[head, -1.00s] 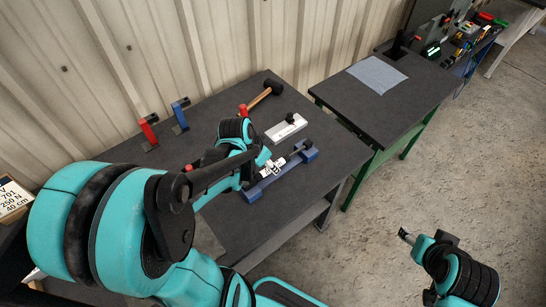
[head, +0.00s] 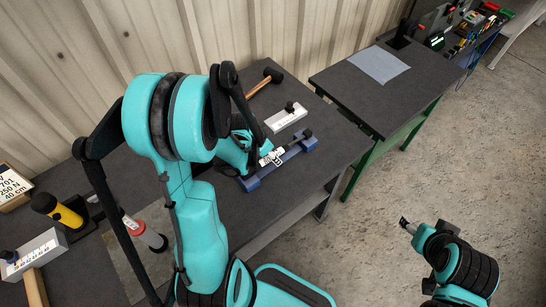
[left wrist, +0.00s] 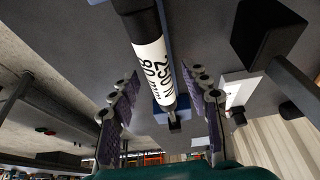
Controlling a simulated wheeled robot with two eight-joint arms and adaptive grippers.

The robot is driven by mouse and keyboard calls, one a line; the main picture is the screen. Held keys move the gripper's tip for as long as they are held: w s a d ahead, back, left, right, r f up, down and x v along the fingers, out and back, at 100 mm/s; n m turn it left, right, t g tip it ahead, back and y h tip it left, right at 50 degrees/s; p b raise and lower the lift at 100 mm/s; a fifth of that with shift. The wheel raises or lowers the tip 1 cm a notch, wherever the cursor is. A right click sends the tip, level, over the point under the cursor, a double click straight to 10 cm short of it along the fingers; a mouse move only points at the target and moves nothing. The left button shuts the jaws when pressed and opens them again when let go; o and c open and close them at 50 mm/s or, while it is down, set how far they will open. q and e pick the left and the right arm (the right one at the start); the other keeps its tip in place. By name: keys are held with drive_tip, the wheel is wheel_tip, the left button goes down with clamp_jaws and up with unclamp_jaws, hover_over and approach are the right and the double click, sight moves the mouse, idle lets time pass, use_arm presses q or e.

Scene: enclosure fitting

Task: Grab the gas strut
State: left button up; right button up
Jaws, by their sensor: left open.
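The gas strut is a black cylinder with a white label reading 250N and 80 mm; it lies in a blue cradle (head: 250,183) on the dark table in the head view. Its label (left wrist: 152,62) fills the upper middle of the left wrist view. My left gripper (left wrist: 158,98) is open, with one purple-padded finger on each side of the strut. I cannot tell whether the pads touch it. In the head view my left arm hides part of the strut and most of that gripper. My right gripper (head: 405,225) is far off at the right, over the floor, too small to read.
A pale block (head: 286,117) and a mallet (head: 265,82) lie behind the cradle. A yellow-black cylinder (head: 66,212), a red-ended cylinder (head: 146,232) and a silver block (head: 35,254) are at the left. A second table (head: 430,95) bears a grey cloth (head: 379,66).

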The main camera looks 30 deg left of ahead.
use_arm(q)
clamp_jaws()
drive_tip(key=shift+r, duration=0.15)
